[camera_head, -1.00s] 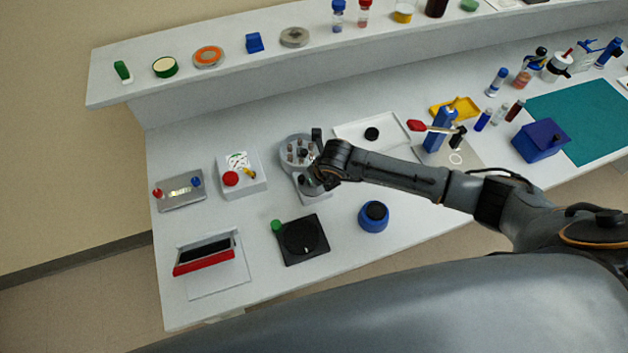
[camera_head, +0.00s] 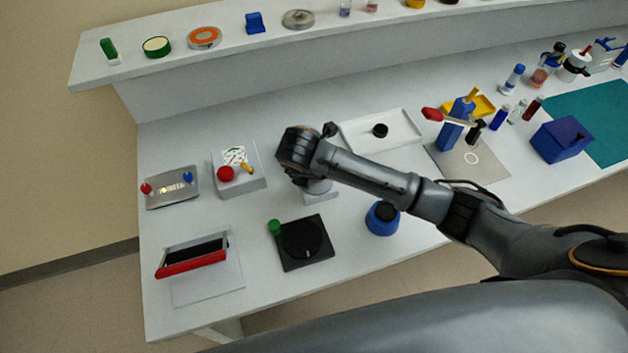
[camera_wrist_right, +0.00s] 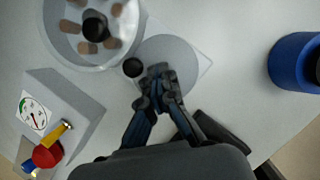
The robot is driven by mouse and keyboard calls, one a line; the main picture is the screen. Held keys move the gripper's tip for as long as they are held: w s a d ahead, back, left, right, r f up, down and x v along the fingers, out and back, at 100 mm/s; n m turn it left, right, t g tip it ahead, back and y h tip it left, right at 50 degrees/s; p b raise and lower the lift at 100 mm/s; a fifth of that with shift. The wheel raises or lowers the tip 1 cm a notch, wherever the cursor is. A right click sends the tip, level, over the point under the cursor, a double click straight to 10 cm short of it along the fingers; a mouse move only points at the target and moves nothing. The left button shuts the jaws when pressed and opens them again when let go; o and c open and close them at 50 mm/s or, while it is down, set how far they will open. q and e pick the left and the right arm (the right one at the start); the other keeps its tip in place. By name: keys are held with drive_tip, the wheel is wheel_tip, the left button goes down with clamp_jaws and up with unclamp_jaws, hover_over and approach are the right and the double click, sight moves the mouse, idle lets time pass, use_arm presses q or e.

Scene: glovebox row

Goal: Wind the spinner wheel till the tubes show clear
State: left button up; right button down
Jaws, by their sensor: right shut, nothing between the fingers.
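The spinner shows in the right wrist view as a round tub (camera_wrist_right: 72,62) holding several brown-topped tubes (camera_wrist_right: 89,47) around a black hub (camera_wrist_right: 95,26). Beside it is a flat grey wheel (camera_wrist_right: 178,50) with a black knob (camera_wrist_right: 133,67) near its edge. My right gripper (camera_wrist_right: 158,72) is shut and empty over the wheel, its tips just right of the knob. I cannot tell whether they touch it. In the head view my right arm hides the tub and wheel; only part of the spinner's pale base (camera_head: 321,194) shows. My left gripper is not in view.
A gauge box (camera_head: 252,178) with a red button stands left of the spinner. A black dial plate (camera_head: 318,262) and a blue round pot (camera_head: 380,222) stand in front. A white tray (camera_head: 400,128) lies behind, right. A shelf runs along the back.

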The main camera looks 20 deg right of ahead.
drive_tip(key=shift+s+d+f+m+g+h+b, duration=0.1)
drive_tip(key=shift+s+f+m+g+h+b, duration=0.4)
drive_tip(key=shift+m, duration=0.4)
drive_tip(key=shift+w+f, duration=0.1)
drive_tip(key=c, duration=0.7)
unclamp_jaws()
drive_tip(key=shift+d, duration=0.1)
drive_tip(key=o, duration=0.7)
drive_tip(key=shift+w, duration=0.25)
drive_tip(key=shift+c, duration=0.2)
drive_tip(key=shift+o, duration=0.2)
drive_tip(key=shift+a+r, duration=0.2)
drive_tip(key=shift+r, duration=0.05)
